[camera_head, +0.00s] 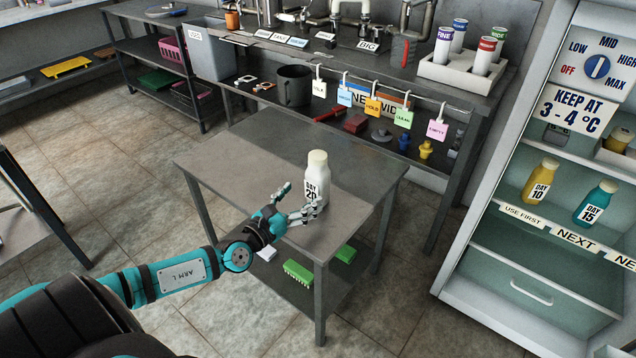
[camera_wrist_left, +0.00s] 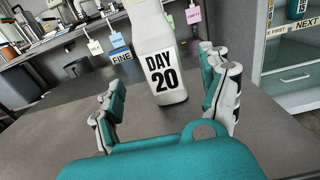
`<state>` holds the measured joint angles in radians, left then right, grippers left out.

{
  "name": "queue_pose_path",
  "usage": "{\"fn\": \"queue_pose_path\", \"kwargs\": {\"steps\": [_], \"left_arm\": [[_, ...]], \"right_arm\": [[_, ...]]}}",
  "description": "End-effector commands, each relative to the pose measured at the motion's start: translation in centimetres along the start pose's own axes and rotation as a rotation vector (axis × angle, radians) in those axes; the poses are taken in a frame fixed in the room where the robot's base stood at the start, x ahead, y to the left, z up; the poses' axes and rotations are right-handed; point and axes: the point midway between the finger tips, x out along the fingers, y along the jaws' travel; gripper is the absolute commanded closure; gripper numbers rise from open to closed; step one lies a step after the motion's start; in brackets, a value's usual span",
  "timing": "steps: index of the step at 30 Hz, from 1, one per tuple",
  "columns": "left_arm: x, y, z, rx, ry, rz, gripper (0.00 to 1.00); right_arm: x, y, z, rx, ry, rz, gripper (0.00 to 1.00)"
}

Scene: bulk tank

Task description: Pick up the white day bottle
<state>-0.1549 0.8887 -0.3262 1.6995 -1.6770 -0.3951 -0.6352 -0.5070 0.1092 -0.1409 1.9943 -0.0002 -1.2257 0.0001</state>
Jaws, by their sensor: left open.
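The white day bottle (camera_head: 317,173) stands upright on the grey metal table (camera_head: 225,165), near its front right part. Its label reads DAY 20. My left gripper (camera_head: 297,203) is open at the table's front edge, with its fingers pointing toward the bottle. In the left wrist view the bottle (camera_wrist_left: 160,55) stands beyond and between the two spread fingers of my left gripper (camera_wrist_left: 168,98). Its top is cut off there. I cannot tell whether a finger touches it. My right gripper is not in view.
An open fridge (camera_head: 520,235) at the right holds a yellow DAY 10 bottle (camera_head: 540,181) and a teal DAY 15 bottle (camera_head: 596,203). A workbench (camera_head: 350,60) with hanging tags runs behind. Green brushes (camera_head: 298,271) lie on the table's lower shelf. The tabletop left of the bottle is clear.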

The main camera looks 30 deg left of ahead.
Motion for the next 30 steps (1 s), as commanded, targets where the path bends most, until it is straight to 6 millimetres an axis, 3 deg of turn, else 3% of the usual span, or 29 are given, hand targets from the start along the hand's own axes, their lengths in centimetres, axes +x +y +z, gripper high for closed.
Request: {"fn": "queue_pose_path", "kwargs": {"steps": [11,18,26,30], "left_arm": [[3.7,-0.1,0.3,-0.002,-0.002,0.001,0.21],[6.9,-0.1,0.3,-0.001,0.000,0.001,0.21],[7.2,-0.1,0.2,-0.001,0.002,0.000,0.21],[7.2,-0.1,0.3,-0.001,0.002,0.000,0.36]], "right_arm": [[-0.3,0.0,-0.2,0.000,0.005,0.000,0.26],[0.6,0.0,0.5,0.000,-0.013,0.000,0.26],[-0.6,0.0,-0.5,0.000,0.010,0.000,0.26],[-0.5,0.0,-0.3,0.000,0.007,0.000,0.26]]}}
